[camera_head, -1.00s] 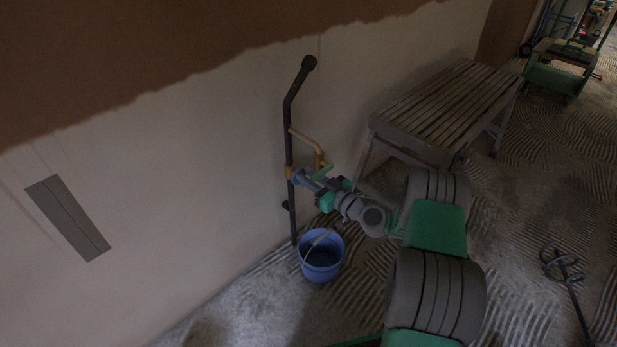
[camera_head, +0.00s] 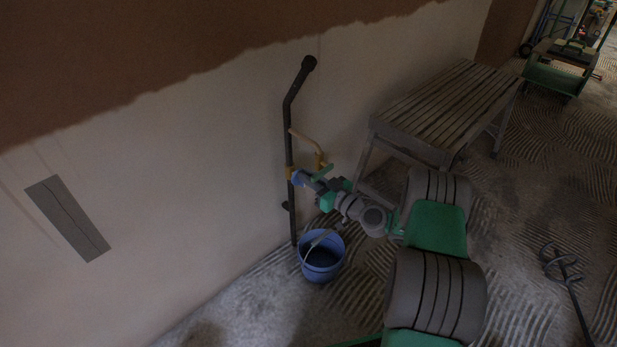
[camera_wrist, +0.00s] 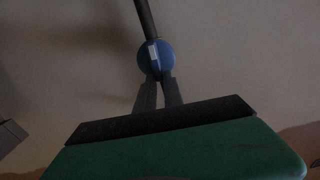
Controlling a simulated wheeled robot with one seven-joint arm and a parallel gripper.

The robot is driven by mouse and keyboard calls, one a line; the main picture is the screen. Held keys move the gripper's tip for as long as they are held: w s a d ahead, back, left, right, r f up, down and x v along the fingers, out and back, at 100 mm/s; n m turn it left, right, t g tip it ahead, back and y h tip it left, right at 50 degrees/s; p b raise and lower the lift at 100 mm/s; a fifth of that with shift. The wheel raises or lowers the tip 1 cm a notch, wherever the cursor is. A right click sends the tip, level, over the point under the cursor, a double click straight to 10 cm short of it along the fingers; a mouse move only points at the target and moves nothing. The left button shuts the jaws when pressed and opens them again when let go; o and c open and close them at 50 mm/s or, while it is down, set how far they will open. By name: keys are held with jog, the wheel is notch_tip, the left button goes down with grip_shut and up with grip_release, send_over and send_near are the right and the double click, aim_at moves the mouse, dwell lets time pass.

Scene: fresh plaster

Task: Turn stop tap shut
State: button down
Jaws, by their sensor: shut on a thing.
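The stop tap's blue handle (camera_head: 298,178) sits on the dark upright pipe (camera_head: 289,130) against the wall. In the wrist view the blue handle (camera_wrist: 156,60) is round, with a pale strip across it. My gripper (camera_head: 307,180) reaches the tap from the right. In the wrist view its two fingertips (camera_wrist: 158,80) are close together at the handle's edge, shut on it. The exact contact is dark and partly hidden by the fingers. A brass-coloured fitting and a thin copper pipe (camera_head: 309,138) join the pipe beside the tap.
A blue bucket (camera_head: 322,262) stands on the floor below the tap. A slatted bench (camera_head: 445,105) stands against the wall to the right. A dark mixing paddle (camera_head: 567,275) lies at the right. A green cart (camera_head: 553,80) is farther back. Ridged floor lies open between them.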

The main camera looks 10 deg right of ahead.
jog(key=shift+a+f+m+p, duration=0.1)
jog(key=shift+f+m+p, duration=0.7)
jog(key=shift+m, duration=5.1)
jog(key=shift+d+f+m+p, duration=0.1)
jog(key=shift+f+m+p, duration=0.65)
jog(key=shift+m, duration=5.15)
jog(key=shift+a+f+m+p, duration=0.1)
jog(key=shift+f+m+p, duration=0.7)
jog(key=shift+m, duration=5.1)
jog(key=shift+f+b, duration=0.35)
jog(key=shift+b, duration=0.05)
jog(key=c, duration=1.5)
grip_release()
jog(key=shift+o, duration=0.2)
